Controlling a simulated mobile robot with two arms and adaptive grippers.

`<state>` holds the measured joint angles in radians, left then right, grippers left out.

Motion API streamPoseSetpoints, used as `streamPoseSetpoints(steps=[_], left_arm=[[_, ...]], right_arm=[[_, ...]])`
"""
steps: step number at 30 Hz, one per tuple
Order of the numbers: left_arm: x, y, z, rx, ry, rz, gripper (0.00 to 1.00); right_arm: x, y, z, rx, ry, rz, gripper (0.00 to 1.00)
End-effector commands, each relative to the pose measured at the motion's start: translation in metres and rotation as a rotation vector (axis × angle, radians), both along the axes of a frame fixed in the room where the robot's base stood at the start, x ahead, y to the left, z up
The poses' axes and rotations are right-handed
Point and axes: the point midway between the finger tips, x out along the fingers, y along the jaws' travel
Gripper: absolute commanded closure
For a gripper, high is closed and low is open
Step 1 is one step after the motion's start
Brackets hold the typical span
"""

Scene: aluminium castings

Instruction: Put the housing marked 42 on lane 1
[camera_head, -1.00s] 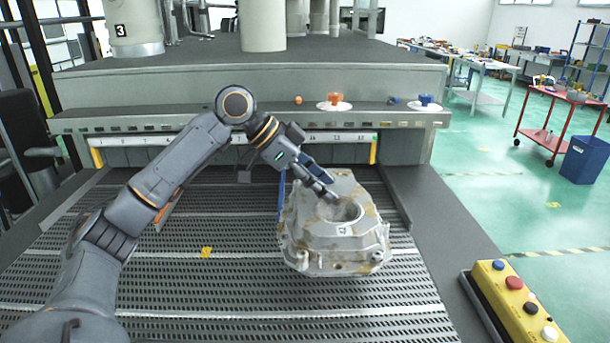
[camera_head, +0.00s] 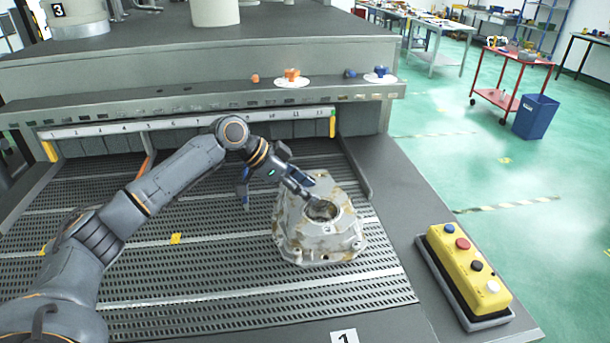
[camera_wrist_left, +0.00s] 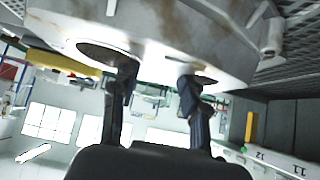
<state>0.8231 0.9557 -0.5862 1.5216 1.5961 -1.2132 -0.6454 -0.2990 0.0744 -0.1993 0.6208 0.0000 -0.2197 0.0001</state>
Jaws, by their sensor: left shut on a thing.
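The grey-white housing (camera_head: 290,232), with brownish stains and a round opening on top, is at the right side of the slatted deck (camera_head: 190,270). A small light label (camera_head: 327,229) is on its front face; its marking is too small to read now. My left gripper (camera_head: 314,204) reaches in from the left and is shut on the housing at its top opening. In the left wrist view the two dark fingers (camera_wrist_left: 157,88) meet the housing (camera_wrist_left: 190,45), which fills the top. Whether the housing touches the slats is unclear. My right gripper is not in view.
A white plate marked 1 (camera_head: 344,337) is at the deck's front edge. A numbered strip (camera_head: 190,123) runs along the back under a ledge (camera_head: 200,100). A yellow button box (camera_head: 468,265) stands at the right. Slats left of the housing are mostly clear.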

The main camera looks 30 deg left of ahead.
Motion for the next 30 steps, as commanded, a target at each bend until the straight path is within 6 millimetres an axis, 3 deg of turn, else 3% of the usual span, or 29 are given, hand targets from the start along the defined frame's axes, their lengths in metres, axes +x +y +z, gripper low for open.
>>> streamPoseSetpoints(steps=[5,6,9,21,30], left_arm=[[0.001,0.000,0.002,0.000,-0.008,0.001,1.00],[-0.001,0.001,-0.004,0.006,0.002,-0.001,0.51],[-0.001,0.001,-0.004,0.006,0.002,-0.001,0.33],[-0.003,0.004,0.001,0.005,0.000,0.000,0.33],[-0.026,0.037,0.039,0.007,-0.002,0.001,0.33]], right_arm=[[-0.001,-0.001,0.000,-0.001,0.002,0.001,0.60],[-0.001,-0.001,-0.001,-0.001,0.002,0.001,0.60],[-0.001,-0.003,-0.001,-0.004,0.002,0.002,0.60],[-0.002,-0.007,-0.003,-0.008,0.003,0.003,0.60],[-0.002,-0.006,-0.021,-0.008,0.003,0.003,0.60]])
